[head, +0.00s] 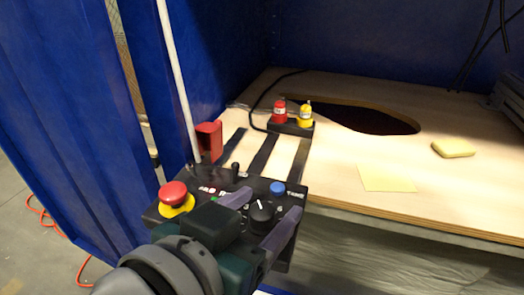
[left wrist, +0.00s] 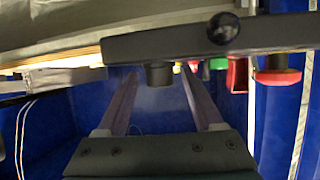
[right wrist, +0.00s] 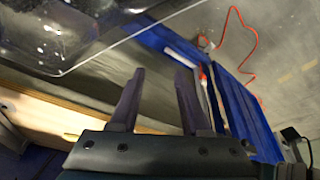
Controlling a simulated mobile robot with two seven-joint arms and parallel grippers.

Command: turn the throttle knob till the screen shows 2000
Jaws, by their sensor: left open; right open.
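The black throttle knob (head: 262,213) with a white pointer line sits on the dark control box (head: 285,252), its pointer tilted up and slightly left. My left gripper (head: 273,201) is open, with one finger on each side of the knob. In the left wrist view the knob (left wrist: 159,75) shows between the fingertips (left wrist: 157,76), with gaps on both sides; contact is not visible. The screen cannot be read; my gripper covers part of the panel. My right gripper (right wrist: 160,74) is open and empty in the right wrist view, away from the box.
On the box are a red stop button (head: 173,192) and a blue button (head: 278,188). Behind are a red block (head: 209,140), a red plug (head: 279,111) and a yellow plug (head: 305,116). The wooden table (head: 340,160) has a dark opening (head: 365,119). Blue curtain (head: 60,100) hangs left.

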